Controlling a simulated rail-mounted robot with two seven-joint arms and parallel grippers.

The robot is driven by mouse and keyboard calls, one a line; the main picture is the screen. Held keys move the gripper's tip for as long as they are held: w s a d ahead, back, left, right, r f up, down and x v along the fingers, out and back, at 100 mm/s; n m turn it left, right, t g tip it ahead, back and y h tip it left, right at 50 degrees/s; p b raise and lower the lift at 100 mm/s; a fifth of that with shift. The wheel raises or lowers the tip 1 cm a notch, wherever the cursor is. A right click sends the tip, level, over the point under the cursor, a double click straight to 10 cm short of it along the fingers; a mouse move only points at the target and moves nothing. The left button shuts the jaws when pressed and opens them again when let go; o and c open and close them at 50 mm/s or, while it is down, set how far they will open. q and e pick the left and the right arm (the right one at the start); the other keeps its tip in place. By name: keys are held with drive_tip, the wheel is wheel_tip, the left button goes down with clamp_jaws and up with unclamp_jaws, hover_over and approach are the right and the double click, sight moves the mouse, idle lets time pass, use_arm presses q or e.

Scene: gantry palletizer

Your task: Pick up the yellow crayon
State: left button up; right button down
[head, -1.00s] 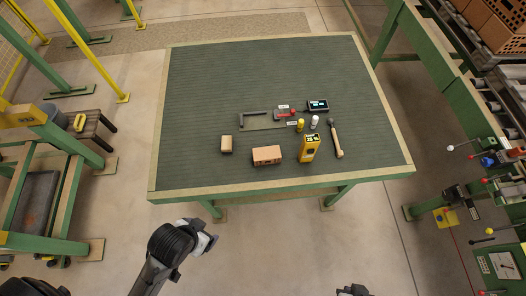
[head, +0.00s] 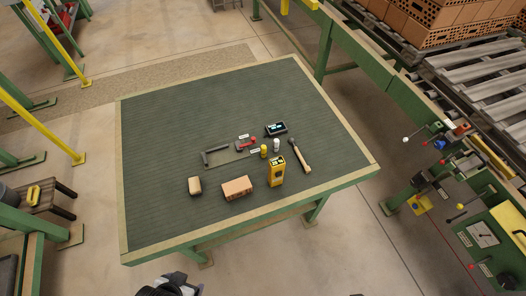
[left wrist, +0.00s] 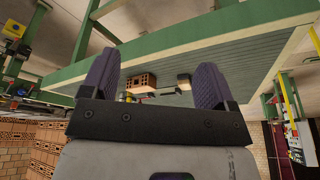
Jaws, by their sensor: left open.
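A small yellow cylinder (head: 263,151), which looks like the yellow crayon, stands upright on the dark green table mat, beside a similar white cylinder (head: 276,145). My left gripper (head: 180,285) is at the bottom edge of the head view, off the table's near side and well apart from the crayon. In the left wrist view its two fingers (left wrist: 153,80) are spread with nothing held between them. I cannot make out the crayon in that view. My right gripper does not show.
The green-framed table (head: 150,205) also bears a yellow device (head: 276,172) just in front of the crayon, a brick (head: 236,188), a tan block (head: 195,186), a hammer (head: 300,156), a dark display box (head: 276,129) and a red-handled tool (head: 245,144). The mat's far left is clear.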

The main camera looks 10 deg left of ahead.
use_arm(q)
drive_tip(key=shift+d, duration=0.15)
drive_tip(key=c, duration=0.5)
